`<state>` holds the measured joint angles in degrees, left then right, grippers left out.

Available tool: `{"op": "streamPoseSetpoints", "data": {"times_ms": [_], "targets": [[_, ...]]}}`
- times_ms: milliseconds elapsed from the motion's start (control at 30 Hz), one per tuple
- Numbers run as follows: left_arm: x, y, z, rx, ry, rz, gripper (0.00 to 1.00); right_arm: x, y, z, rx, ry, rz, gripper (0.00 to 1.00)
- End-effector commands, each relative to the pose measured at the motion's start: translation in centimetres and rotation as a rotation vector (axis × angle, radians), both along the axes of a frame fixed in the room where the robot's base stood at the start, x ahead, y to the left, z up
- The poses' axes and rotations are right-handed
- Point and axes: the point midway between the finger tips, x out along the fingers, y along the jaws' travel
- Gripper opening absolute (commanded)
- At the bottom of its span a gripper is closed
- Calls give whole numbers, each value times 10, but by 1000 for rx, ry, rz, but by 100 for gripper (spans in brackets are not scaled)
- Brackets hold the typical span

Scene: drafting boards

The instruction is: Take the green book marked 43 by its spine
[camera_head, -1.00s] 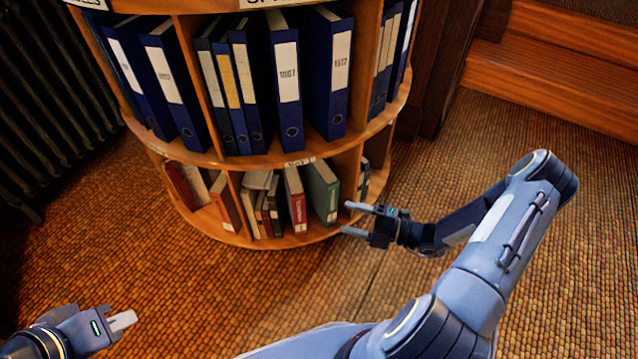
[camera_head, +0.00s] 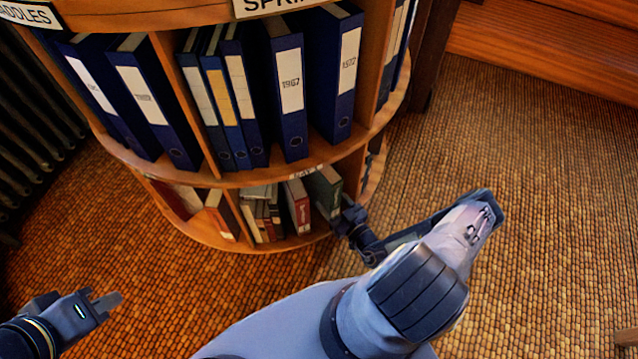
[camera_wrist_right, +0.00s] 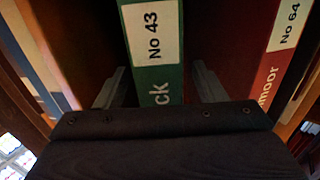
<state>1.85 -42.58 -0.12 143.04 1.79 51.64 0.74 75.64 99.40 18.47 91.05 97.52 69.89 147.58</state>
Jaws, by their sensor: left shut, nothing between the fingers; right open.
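The green book (camera_head: 325,187) stands on the lower shelf of the round wooden bookcase. In the right wrist view its green spine (camera_wrist_right: 160,85) carries a white label reading No 43. My right gripper (camera_head: 345,213) is at the front of this book, and in the wrist view its open fingers (camera_wrist_right: 158,90) lie one on each side of the spine, with small gaps visible. My left gripper (camera_head: 107,301) is shut and empty, low at the left, over the carpet.
A red book (camera_head: 297,205), labelled No 64 in the wrist view (camera_wrist_right: 275,60), stands beside the green one. Several other books fill the lower shelf (camera_head: 270,246). Blue binders (camera_head: 288,95) stand on the shelf above. A wooden step (camera_head: 545,55) is at the back right; the carpet is open.

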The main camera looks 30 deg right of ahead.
Motion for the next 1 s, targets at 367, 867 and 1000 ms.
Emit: {"op": "streamPoseSetpoints", "data": {"times_ms": [367, 867, 1000], "targets": [[0, 0, -7, 0, 0, 0, 0, 35, 5, -1, -2, -1, 1, 64], [0, 0, -7, 0, 0, 0, 0, 34, 5, -1, -3, -1, 2, 15], [0, 0, -7, 0, 0, 0, 0, 34, 5, -1, -3, -1, 2, 0]]}}
